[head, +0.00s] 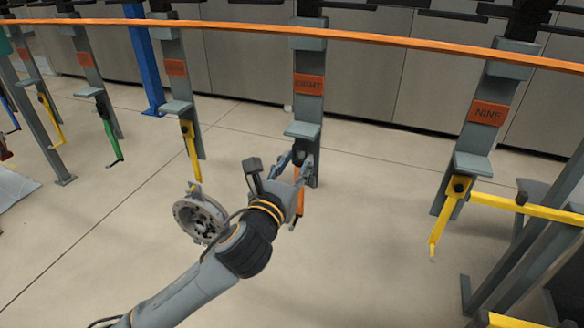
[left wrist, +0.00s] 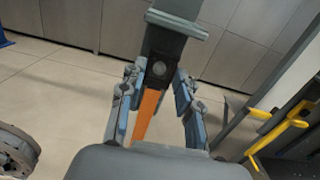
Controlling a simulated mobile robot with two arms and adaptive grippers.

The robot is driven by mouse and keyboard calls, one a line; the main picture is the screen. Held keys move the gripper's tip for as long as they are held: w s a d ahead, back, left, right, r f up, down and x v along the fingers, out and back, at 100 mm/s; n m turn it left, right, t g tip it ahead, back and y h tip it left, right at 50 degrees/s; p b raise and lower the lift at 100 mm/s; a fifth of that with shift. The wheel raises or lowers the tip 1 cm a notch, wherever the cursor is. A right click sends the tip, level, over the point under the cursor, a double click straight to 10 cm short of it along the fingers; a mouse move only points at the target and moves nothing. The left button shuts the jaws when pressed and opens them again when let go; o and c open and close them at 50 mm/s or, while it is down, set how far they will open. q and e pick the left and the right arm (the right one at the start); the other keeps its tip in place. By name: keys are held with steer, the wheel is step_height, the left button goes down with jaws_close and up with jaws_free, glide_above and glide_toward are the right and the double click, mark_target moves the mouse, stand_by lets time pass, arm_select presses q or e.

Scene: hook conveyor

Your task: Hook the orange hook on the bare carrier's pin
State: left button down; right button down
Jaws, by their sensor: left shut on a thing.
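My left gripper (head: 293,164) is in front of the carrier marked EIGHT (head: 308,86), just below its grey ledge (head: 302,131). It is shut on the orange hook (head: 299,178). In the left wrist view the orange hook (left wrist: 147,113) hangs down between my two fingers, with its dark upper block (left wrist: 162,66) at the fingertips, close under the ledge (left wrist: 178,21). The carrier's pin is hidden behind the block and fingers. I cannot tell whether the hook is on the pin. My right gripper is not in view.
A yellow hook (head: 443,220) hangs on carrier NINE (head: 486,112) at the right. Another yellow hook (head: 190,150) and a green hook (head: 108,133) hang on carriers to the left. An orange rail (head: 400,42) crosses above. A yellow bar (head: 530,207) juts in at the right.

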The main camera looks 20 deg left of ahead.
arm_select(q)
steer(key=shift+w, duration=1.05)
steer(key=shift+w+f, duration=0.6)
steer(key=shift+w, duration=0.05)
steer(key=shift+d, duration=0.1)
